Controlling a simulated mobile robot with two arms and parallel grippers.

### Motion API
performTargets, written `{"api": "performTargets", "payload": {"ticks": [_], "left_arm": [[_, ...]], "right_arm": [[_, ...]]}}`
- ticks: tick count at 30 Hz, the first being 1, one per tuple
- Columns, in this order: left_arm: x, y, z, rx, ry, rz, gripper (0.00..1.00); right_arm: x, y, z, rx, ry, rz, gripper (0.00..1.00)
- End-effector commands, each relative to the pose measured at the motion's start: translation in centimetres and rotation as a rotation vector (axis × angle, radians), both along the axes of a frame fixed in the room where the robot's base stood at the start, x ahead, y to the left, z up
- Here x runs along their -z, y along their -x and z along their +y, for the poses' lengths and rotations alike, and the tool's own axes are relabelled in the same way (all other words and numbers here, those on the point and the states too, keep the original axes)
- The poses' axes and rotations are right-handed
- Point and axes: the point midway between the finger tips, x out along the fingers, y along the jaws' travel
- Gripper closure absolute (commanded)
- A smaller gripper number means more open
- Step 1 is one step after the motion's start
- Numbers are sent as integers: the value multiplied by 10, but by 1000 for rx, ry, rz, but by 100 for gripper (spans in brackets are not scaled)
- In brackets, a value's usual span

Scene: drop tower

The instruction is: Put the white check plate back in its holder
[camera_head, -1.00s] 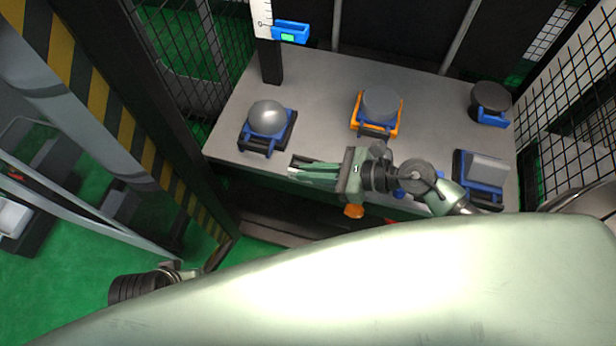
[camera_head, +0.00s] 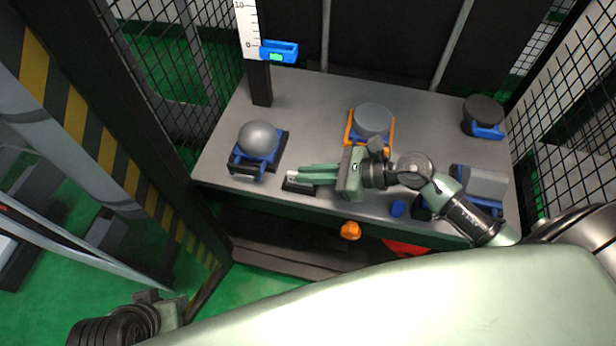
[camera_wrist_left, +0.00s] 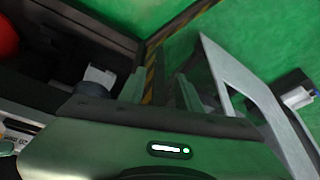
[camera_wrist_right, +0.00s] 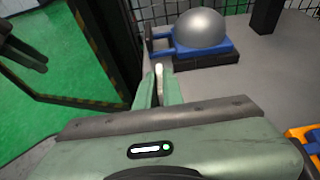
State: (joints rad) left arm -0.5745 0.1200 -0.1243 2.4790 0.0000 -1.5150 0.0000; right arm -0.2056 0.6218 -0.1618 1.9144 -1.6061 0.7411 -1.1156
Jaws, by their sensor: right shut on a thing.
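My right gripper (camera_head: 294,176) is shut on the white check plate (camera_wrist_right: 159,72), a thin pale strip between its fingertips in the right wrist view. In the head view only a small white end of the plate (camera_head: 291,176) shows. A small black block (camera_head: 298,188), which looks like the holder, lies at the table's front edge just below the fingertips. I cannot tell whether the plate touches it. My left gripper (camera_wrist_left: 161,90) has its fingers apart and empty in the left wrist view, away from the table.
The grey table (camera_head: 315,105) carries a grey ball on a blue cradle (camera_head: 258,140), a grey cylinder in an orange cradle (camera_head: 372,122), a dark cylinder (camera_head: 483,110) and a grey block (camera_head: 487,182). A scale post (camera_head: 260,85) stands at the back. Mesh fencing encloses the sides.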

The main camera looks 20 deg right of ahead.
Motion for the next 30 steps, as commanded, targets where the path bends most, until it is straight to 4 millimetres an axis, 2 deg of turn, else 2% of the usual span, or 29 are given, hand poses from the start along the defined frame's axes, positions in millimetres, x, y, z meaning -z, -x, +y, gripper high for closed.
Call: {"api": "performTargets", "payload": {"ticks": [15,30], "left_arm": [[-5,-40,-12,15,38,-179,66],[-7,-45,-14,17,44,-207,66]], "right_arm": [[17,0,0,0,0,0,100],[18,0,0,0,0,0,100]]}}
